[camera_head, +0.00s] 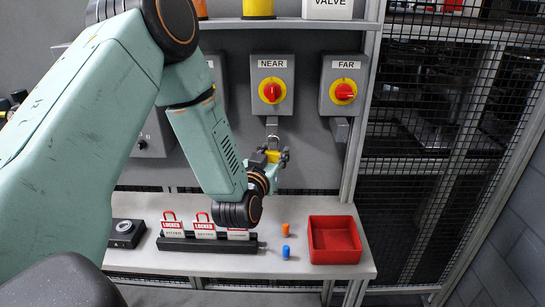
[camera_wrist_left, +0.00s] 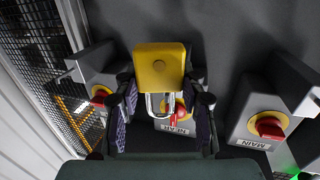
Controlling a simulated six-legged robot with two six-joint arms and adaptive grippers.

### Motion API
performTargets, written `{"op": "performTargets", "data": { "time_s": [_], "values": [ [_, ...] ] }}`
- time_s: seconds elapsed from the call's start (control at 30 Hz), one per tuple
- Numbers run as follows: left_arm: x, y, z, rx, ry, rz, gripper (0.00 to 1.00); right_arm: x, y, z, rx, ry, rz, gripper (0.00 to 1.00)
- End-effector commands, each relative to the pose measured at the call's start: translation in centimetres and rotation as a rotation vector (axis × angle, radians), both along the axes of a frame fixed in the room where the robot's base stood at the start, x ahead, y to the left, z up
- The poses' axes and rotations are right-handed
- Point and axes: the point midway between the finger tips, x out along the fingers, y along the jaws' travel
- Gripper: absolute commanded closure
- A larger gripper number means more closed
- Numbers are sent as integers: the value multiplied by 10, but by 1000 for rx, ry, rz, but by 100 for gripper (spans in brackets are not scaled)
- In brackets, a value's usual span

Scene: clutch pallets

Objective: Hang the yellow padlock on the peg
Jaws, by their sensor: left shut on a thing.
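The yellow padlock (camera_head: 272,156) is held in my left gripper (camera_head: 277,160), just below the NEAR switch box (camera_head: 272,80). In the left wrist view, the padlock's yellow body (camera_wrist_left: 160,68) sits between the two fingers of my gripper (camera_wrist_left: 160,88), with its silver shackle in front of the NEAR switch. In the head view the shackle points up. A short grey peg-like bracket (camera_head: 272,123) sticks out under the NEAR box, close above the shackle. I cannot tell whether the shackle touches it or is around it. My right gripper is out of view.
The FAR switch box (camera_head: 343,85) is to the right, with a similar bracket (camera_head: 340,130) below. On the bench are a red tray (camera_head: 334,258), a rack of LOCKED tags (camera_head: 205,244), and small orange (camera_head: 285,230) and blue (camera_head: 286,252) pieces. A shelf runs above.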

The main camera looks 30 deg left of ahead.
Motion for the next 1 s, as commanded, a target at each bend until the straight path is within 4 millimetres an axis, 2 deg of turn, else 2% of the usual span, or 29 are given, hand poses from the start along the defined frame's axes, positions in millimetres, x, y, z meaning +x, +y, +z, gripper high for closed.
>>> {"op": "performTargets", "data": {
  "time_s": [0.53,1.0],
  "values": [
    [22,14,-7,1,-2,2,94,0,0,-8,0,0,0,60],
    [25,16,-11,0,0,1,94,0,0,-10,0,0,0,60]
  ]
}}
